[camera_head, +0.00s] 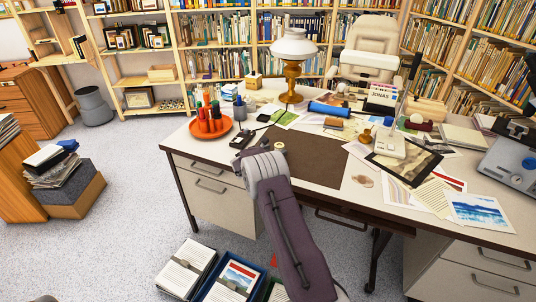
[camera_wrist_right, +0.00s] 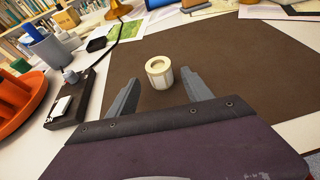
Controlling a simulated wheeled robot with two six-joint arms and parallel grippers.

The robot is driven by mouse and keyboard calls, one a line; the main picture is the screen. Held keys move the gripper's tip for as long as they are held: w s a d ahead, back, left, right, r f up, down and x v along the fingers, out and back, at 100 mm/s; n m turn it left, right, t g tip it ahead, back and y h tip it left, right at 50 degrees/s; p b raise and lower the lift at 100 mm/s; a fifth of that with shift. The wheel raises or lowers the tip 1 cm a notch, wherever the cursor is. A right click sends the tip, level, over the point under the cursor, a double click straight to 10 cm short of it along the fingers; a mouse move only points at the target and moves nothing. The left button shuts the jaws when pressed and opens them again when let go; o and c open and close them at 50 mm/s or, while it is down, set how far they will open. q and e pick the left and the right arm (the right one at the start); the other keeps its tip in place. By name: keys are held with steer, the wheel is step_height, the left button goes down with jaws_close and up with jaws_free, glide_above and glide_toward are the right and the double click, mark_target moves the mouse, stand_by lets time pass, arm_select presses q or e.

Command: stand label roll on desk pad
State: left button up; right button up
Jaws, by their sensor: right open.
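The label roll (camera_wrist_right: 160,72) is a small cream-white cylinder with a round recess in its top. It stands upright on the dark brown desk pad (camera_wrist_right: 245,95), near the pad's left part in the right wrist view. It also shows small in the head view (camera_head: 280,147), on the pad (camera_head: 312,160). My right gripper (camera_wrist_right: 159,76) is open, its two grey fingers on either side of the roll with a visible gap to each. In the head view my right arm hides most of the fingers. My left gripper is not in view.
An orange tray (camera_head: 211,128) with several bottles stands left of the pad. A black box (camera_wrist_right: 70,98) lies between tray and pad. A brass lamp (camera_head: 292,75) stands at the back; papers and prints (camera_head: 478,212) cover the right side. The pad's right part is clear.

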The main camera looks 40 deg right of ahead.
steer(key=v, duration=0.9)
steer(key=shift+s+a+r+p, duration=0.1)
steer(key=shift+s+a+p, duration=0.05)
steer(key=shift+a+p, duration=0.15)
steer(key=shift+d, duration=0.1)
steer(key=s+a+f+m+g+y, duration=0.2)
steer(key=s+a+m+y, duration=0.4)
steer(key=s+a+m, duration=0.6)
steer(key=s+a+f+m+g+y, duration=0.3)
steer(key=s+a+m+y, duration=0.3)
steer(key=s+a+m, duration=0.6)
steer(key=s, duration=0.5)
steer(key=shift+s+a, duration=0.2)
steer(key=shift+a, duration=0.1)
steer(key=shift+f, duration=0.1)
